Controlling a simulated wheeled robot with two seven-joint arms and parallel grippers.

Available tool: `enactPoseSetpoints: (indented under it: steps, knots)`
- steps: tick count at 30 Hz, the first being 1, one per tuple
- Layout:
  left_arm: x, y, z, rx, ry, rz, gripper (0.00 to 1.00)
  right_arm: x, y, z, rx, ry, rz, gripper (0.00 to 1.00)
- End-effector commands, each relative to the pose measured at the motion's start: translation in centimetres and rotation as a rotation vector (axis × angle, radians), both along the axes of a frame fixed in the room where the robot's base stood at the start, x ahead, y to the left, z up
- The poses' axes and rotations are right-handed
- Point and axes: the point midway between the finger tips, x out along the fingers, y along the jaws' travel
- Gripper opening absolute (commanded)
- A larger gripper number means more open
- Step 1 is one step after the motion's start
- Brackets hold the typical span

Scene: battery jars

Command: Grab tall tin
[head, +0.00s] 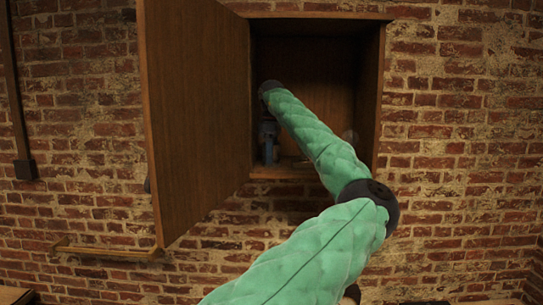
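I cannot make out the tall tin clearly; the inside of the open wooden wall cabinet (318,172) is dark. My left arm, in a green quilted sleeve, reaches up into the cabinet. My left gripper (268,132) seems to hang below the dark wrist, near the cabinet's left side. It is small and dim, with a bluish-grey shape at or just below it, which may be part of the gripper or a container. Its fingers cannot be told apart. The forearm hides much of the cabinet's middle. My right gripper is not in view.
The cabinet door (195,110) stands wide open on the left, swung toward me. A faint rounded thing (350,137) shows at the cabinet's right side. A wooden rail (105,251) runs below the door. Brick wall surrounds the cabinet.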

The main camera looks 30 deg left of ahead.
Motion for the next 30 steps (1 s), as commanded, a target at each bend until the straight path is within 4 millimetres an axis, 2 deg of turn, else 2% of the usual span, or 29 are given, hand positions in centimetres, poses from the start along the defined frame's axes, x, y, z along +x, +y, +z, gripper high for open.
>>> enactPoseSetpoints:
  steps: [1, 5, 6, 17, 22, 27, 30]
  knots:
    - [0.0, 0.0, 0.0, 0.000, 0.000, 0.000, 0.55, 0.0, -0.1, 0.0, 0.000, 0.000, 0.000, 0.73]
    - [0.0, 0.0, 0.0, 0.000, 0.000, 0.000, 0.30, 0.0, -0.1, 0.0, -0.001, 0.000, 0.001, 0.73]
    - [0.0, 0.0, 0.0, 0.000, 0.000, 0.000, 0.29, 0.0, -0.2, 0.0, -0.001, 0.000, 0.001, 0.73]
    - [0.0, 0.0, 0.4, -0.001, -0.001, 0.000, 0.28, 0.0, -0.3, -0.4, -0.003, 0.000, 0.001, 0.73]
    - [0.0, 0.0, 1.7, -0.001, -0.004, -0.001, 0.28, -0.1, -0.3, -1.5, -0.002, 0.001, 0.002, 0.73]
    - [0.0, 0.1, 4.0, -0.001, -0.004, -0.001, 0.28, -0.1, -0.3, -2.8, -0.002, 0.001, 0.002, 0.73]
    - [-0.1, -2.4, 5.1, -0.001, -0.005, -0.004, 0.28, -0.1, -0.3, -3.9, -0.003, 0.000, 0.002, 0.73]
